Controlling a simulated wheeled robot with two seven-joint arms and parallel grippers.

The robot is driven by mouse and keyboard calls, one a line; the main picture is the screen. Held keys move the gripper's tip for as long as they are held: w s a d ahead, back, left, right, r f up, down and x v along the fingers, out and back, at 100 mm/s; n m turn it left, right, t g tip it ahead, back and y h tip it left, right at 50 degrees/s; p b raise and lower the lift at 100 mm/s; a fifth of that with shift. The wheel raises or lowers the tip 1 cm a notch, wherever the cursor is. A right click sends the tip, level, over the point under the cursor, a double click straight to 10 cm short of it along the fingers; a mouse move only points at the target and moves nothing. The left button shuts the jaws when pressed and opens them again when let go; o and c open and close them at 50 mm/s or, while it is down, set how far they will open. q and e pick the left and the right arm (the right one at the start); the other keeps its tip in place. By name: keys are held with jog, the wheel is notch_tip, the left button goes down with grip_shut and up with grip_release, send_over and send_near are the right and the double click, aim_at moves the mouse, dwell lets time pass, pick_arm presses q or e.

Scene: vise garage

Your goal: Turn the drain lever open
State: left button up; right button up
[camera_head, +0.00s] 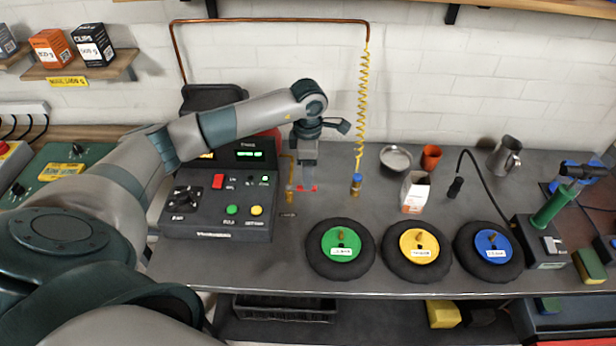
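My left gripper (302,185) points down over the grey bench just right of the black control box. A small red piece (307,189) shows at its fingertips, and brass-coloured fittings (290,170) show beside it. The red piece may be the drain lever, but it is too small and too covered by the gripper to tell its angle or whether the fingers touch it. Whether the fingers are open or shut cannot be made out. My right gripper is not in view.
The control box (220,205) stands close left of the gripper. Black discs with green (340,268), yellow (400,246) and blue (492,236) centres line the front. A white-and-orange box (414,192) stands behind them.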

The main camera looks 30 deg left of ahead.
aim_at(301, 188)
pick_arm(q)
jog(key=shift+f+p, duration=0.35)
jog(key=shift+f, duration=1.25)
jog(key=shift+c, duration=0.4)
grip_shut()
jog(key=shift+a, duration=0.1)
